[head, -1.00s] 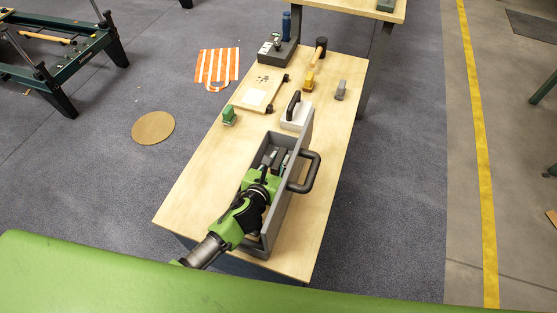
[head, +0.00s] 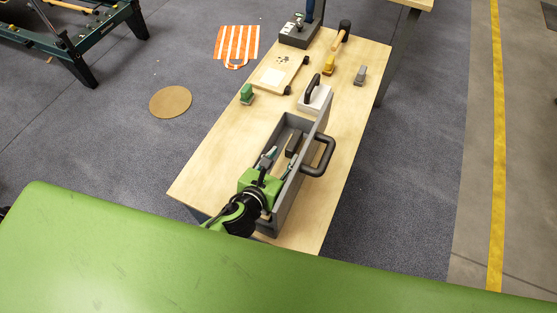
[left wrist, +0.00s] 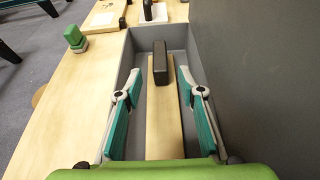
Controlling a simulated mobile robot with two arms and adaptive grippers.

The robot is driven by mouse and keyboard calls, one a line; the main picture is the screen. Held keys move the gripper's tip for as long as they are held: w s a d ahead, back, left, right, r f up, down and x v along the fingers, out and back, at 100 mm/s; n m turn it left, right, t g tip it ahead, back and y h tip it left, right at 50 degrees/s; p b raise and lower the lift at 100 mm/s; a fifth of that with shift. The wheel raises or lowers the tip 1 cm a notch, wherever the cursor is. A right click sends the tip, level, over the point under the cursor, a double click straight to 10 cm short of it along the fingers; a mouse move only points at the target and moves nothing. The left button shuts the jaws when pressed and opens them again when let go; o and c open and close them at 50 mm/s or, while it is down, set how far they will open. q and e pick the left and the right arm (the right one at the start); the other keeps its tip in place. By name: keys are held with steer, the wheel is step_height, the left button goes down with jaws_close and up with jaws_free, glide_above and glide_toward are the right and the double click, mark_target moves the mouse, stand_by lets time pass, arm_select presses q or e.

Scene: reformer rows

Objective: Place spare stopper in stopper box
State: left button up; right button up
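A grey open box with a black side handle (head: 322,158) stands on the wooden table. My left gripper (head: 276,163) reaches into its near part, fingers spread apart. In the left wrist view a long pale wooden piece (left wrist: 163,115) with a dark block (left wrist: 160,62) at its far end lies in the box, between the two teal finger pads and not gripped. Small green (head: 246,94), yellow (head: 329,65) and grey (head: 360,75) blocks stand on the table outside the box. I cannot tell which thing is the spare stopper. My right gripper is not in view.
A white block with a black handle (head: 317,97) stands just beyond the box. A wooden board (head: 275,75), a mallet (head: 344,30) and a dark grey case (head: 298,34) lie farther back. A green padded surface (head: 150,255) fills the foreground. The table's left front is clear.

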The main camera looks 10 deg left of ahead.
arm_select(q)
steer(key=shift+v, duration=1.25)
